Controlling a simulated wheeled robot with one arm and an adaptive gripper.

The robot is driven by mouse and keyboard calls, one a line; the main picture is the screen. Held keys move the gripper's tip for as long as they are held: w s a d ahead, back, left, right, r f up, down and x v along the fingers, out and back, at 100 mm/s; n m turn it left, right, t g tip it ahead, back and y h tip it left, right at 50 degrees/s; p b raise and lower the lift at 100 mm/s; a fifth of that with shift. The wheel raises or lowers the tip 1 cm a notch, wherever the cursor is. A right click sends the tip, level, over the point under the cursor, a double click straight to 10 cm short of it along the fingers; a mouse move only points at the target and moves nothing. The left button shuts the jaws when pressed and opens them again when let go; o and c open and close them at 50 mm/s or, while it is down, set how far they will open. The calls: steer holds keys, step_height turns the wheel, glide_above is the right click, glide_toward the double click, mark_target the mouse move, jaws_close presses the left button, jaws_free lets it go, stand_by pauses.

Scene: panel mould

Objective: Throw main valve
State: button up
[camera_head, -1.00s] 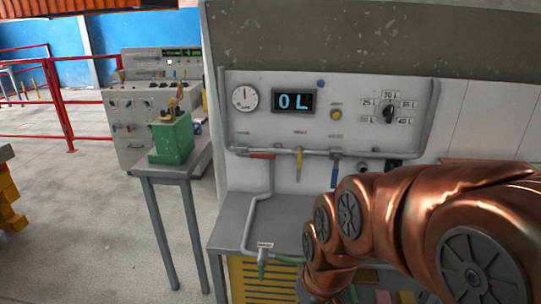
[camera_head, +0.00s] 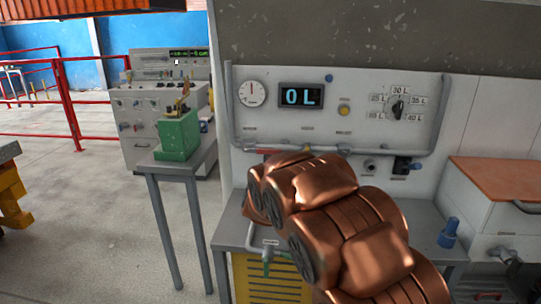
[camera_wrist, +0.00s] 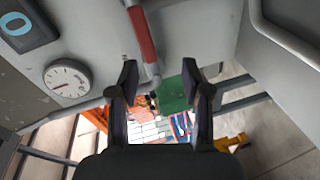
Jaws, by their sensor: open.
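The panel (camera_head: 361,89) carries a grey pipe with coloured valve levers; their labels are too small to read, so I cannot tell which is the main valve. The red lever (camera_head: 262,151) lies along the pipe at the panel's lower left. It also shows in the wrist view as a red handle (camera_wrist: 142,35), ahead of and slightly left of the gap between my fingers. My gripper (camera_wrist: 160,84) is open and empty, apart from that lever. In the head view my copper arm hides the gripper and most of the yellow and blue levers. A green lever (camera_head: 266,267) hangs lower down.
The round gauge (camera_head: 251,93), the display reading 0 L (camera_head: 301,95) and the dial (camera_head: 398,106) sit above the pipe. A green box (camera_head: 178,136) stands on a small table at left. A blue-topped part (camera_head: 449,232) stands on the bench at right.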

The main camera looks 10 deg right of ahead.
mark_target(270, 153)
steer(key=shift+w+d+r+n+t+h+p, duration=0.1)
steer(key=shift+w+d+n+t+h+p, duration=0.35)
steer(key=shift+w, duration=1.2)
steer(key=shift+w+d+r+m+t+h+b, duration=0.1)
steer(key=shift+w+d+h, duration=0.2)
steer(key=shift+w+d, duration=0.85)
steer(key=shift+w+d+r+n+t+h+p, duration=0.15)
steer(key=shift+w+n+t+h+p, duration=0.15)
steer(key=shift+w, duration=1.8)
steer(key=shift+f, duration=0.1)
jaws_close()
